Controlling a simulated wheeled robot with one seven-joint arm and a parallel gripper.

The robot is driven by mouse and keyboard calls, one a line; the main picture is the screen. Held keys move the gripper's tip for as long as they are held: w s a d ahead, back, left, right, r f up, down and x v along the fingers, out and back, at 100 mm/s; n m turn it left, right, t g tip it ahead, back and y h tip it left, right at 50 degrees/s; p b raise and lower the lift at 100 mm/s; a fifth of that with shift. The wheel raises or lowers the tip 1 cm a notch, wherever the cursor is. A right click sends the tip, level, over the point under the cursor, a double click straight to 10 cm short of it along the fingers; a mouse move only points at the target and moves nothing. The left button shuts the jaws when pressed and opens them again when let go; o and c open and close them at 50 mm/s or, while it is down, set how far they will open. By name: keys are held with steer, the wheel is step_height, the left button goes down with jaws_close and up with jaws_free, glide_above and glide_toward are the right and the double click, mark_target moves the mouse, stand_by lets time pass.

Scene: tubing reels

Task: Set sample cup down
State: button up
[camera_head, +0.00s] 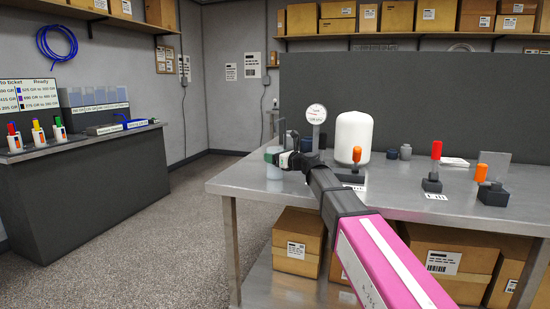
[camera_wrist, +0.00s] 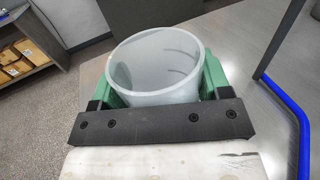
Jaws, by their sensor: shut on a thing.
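The sample cup is a pale, translucent, open-topped cup (camera_wrist: 150,58) that looks empty inside. My gripper (camera_wrist: 162,84) is shut on it, with one green finger at each side of the cup. The cup looks about upright. I cannot tell whether its base touches the bench top or is slightly above it. My wrist hides part of the bench behind.
A gauge (camera_head: 317,114) and a white tank (camera_head: 353,137) stand right of my gripper. Orange-handled (camera_head: 481,173) and red-handled (camera_head: 436,150) valves stand farther right. A blue tube (camera_wrist: 304,125) curves at the right in the wrist view. The bench's front left corner looks clear.

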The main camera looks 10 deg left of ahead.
steer(key=shift+f, duration=0.15)
steer(key=o, duration=0.9)
steer(key=shift+o, duration=0.2)
steer(key=shift+s+d, duration=0.15)
steer(key=shift+d, duration=0.05)
steer(key=v, duration=1.1)
steer(key=shift+s+d, duration=0.1)
steer(key=shift+d, duration=0.2)
